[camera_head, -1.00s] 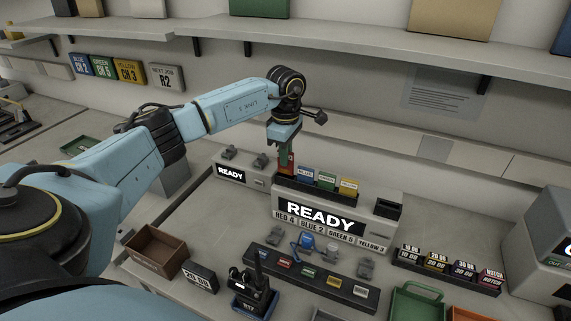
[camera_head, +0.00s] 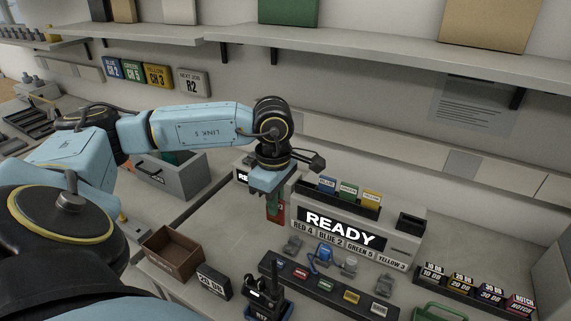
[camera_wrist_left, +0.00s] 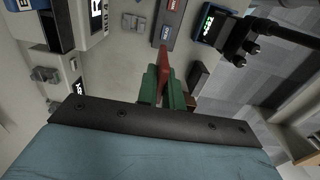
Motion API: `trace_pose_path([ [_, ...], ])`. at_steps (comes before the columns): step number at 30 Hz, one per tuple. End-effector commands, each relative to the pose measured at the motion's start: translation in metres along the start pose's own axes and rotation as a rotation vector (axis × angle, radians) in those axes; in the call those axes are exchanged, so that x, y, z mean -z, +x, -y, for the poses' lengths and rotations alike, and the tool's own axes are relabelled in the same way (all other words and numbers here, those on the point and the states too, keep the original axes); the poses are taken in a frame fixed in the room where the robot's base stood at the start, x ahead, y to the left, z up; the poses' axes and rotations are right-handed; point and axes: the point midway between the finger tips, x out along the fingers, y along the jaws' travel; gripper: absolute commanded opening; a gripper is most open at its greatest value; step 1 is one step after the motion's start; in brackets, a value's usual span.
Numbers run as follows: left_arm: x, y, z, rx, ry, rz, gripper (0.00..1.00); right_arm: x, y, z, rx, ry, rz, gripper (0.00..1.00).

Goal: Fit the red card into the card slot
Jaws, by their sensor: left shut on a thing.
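My left gripper (camera_head: 275,202) is shut on the red card (camera_head: 281,212), in front of the left end of the READY machine (camera_head: 345,228). In the left wrist view the red card (camera_wrist_left: 165,62) sticks out between the green fingers (camera_wrist_left: 165,88). My right gripper is not in view.
A handheld radio (camera_head: 262,297) stands in a blue-edged holder, near a dark strip of coloured labels (camera_head: 325,289). Labelled blocks (camera_head: 475,290) stand at right.

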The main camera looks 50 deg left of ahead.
Motion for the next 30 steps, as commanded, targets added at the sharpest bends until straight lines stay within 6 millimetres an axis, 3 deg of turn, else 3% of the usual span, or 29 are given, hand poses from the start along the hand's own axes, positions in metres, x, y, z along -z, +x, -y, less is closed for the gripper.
trace_pose_path([
  [6, 0.001, 0.0, 0.016, -0.001, 0.0, -0.002, 0.0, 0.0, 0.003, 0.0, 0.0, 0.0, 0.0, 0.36],
  [16, -0.011, 0.002, 0.015, -0.001, 0.095, 0.003, 0.0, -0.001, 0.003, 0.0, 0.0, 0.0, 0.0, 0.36],
  [20, -0.034, 0.005, 0.01, -0.003, 0.297, 0.004, 0.0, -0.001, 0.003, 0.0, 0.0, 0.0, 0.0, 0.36],
  [30, -0.109, 0.008, -0.003, -0.004, 1.003, 0.0, 0.0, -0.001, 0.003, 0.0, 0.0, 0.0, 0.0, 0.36],
])
